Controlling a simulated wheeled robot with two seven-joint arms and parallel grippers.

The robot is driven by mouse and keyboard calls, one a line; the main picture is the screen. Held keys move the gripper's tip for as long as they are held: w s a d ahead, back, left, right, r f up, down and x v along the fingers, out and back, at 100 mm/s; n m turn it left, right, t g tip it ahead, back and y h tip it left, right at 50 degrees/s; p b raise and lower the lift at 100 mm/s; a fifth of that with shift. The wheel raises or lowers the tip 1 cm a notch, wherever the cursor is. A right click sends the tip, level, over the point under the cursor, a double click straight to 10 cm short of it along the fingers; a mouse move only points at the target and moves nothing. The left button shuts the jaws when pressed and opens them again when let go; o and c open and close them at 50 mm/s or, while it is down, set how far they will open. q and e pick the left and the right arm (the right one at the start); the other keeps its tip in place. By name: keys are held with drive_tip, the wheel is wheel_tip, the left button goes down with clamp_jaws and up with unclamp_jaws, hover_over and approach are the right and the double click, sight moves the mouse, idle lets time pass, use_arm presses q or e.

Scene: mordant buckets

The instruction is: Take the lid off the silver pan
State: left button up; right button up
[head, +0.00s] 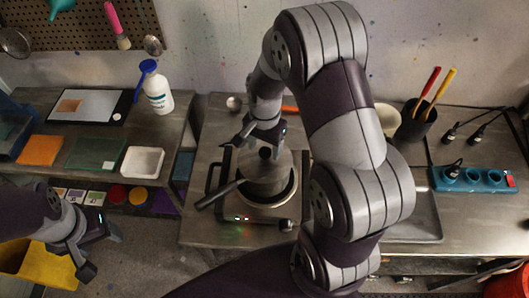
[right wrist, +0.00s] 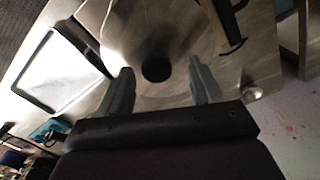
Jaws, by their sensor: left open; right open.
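The silver pan (head: 255,204) sits on a hot plate (head: 228,212), its dark handle pointing to the lower left. Its lid (head: 272,170) is on it, with a dark round knob on top. My right gripper (head: 262,138) is just above the lid, open. In the right wrist view, the open fingers (right wrist: 160,85) stand on either side of the dark knob (right wrist: 157,70); I cannot tell whether they touch it. My left gripper (head: 92,248) is open and empty at the lower left, away from the pan.
A white bottle (head: 158,92) with a blue top stands on the left table. A dark cup (head: 414,125) with red and yellow handles and a blue power strip (head: 470,178) are at the right. A yellow bin (head: 38,265) is below my left arm.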

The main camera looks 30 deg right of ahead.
drive_tip(key=shift+s, duration=0.4)
drive_tip(key=shift+a, duration=0.1)
drive_tip(key=shift+c, duration=0.6)
drive_tip(key=shift+w+f, duration=0.1)
drive_tip(key=shift+w, duration=0.15)
clamp_jaws()
drive_tip(key=shift+s, duration=0.1)
